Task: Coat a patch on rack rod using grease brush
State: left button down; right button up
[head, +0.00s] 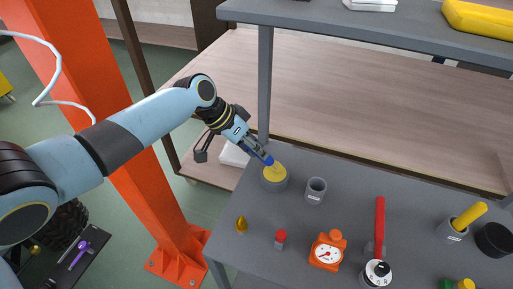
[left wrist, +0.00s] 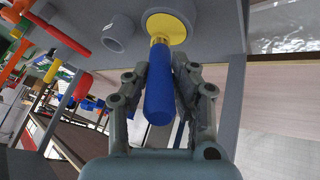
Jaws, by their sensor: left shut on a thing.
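My left gripper (head: 258,152) is shut on the blue handle of the grease brush (head: 267,160); the left wrist view shows the handle (left wrist: 158,95) between both fingers (left wrist: 160,80). The brush points down at the yellow grease in a round grey tub (head: 275,184) at the table's back left corner. The bristles are hidden, and I cannot tell how deep they reach. The tub also shows in the left wrist view (left wrist: 167,25). A grey upright rod of the rack (head: 265,80) stands just behind the tub; no coated patch shows on it. My right gripper is out of view.
An orange column (head: 150,170) stands left. A grey shelf (head: 350,28) overhangs the back.

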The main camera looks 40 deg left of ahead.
pick_arm(q)
jog(key=shift+r+p, duration=2.6)
jog(key=shift+r, duration=0.5)
jog(key=shift+f, duration=0.1)
